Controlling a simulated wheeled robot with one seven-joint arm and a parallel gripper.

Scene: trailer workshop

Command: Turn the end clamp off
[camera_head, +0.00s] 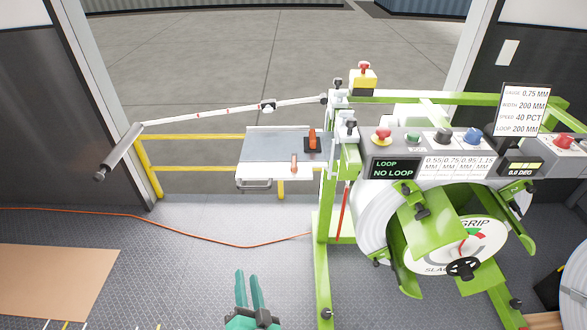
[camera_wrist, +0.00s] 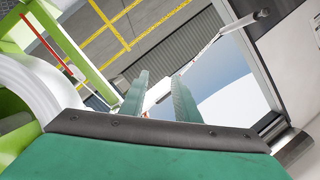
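A small grey table (camera_head: 270,148) stands left of the green machine. An upright orange handle (camera_head: 312,138) on a dark base stands at its right side. It may be the end clamp; I see no label. A smaller salmon-coloured handle (camera_head: 294,162) stands near the table's front edge. My gripper (camera_head: 248,275) is low at the bottom middle of the head view, well in front of the table and apart from everything. In the wrist view its two teal fingers (camera_wrist: 158,85) point up with an empty gap between them. The orange handle cannot be made out in the wrist view.
The green machine (camera_head: 322,260) with its coil and "GRIP" wheel (camera_head: 458,246) fills the right. Its "NO LOOP" display (camera_head: 392,170) is lit. A yellow rail (camera_head: 190,137) crosses behind the table. An orange cable (camera_head: 200,236) lies on the floor; the floor before the table is otherwise clear.

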